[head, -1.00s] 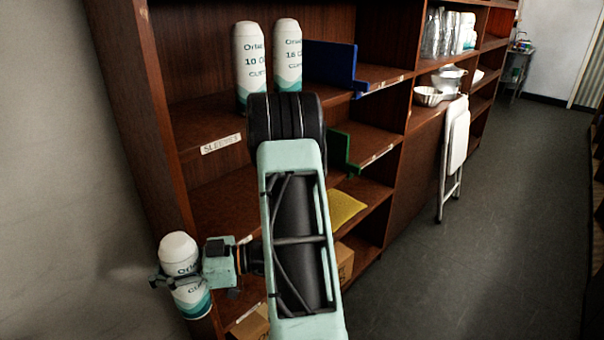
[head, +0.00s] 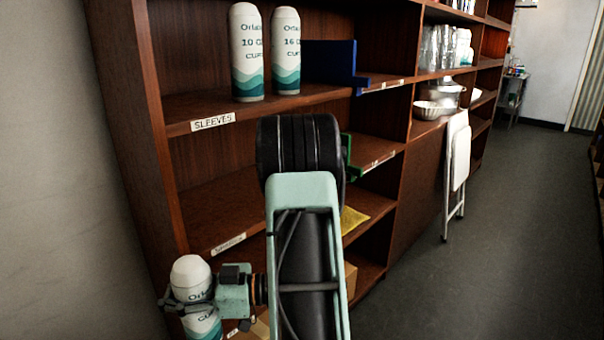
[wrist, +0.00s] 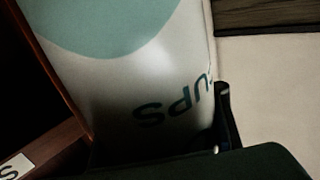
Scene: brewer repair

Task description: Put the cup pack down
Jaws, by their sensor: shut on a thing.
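The cup pack (head: 203,321), a white sleeve with teal waves and a rounded top, is upright at the lower left of the head view. My gripper (head: 186,304) is shut around its upper part. The pack is in front of the lower left part of the brown shelf unit (head: 160,190); its bottom is cut off by the picture edge. In the wrist view the pack (wrist: 130,75) fills much of the picture, with its lettering upside down. A dark gripper finger (wrist: 225,115) shows beside it.
Two similar packs (head: 246,55) (head: 287,50) stand on the shelf labelled SLEEVES (head: 213,121). The shelf below has bare wood (head: 215,212) at its left. A blue divider (head: 330,62), green divider (head: 346,150) and yellow item (head: 353,219) are farther right. A folded white chair (head: 456,165) leans by the unit.

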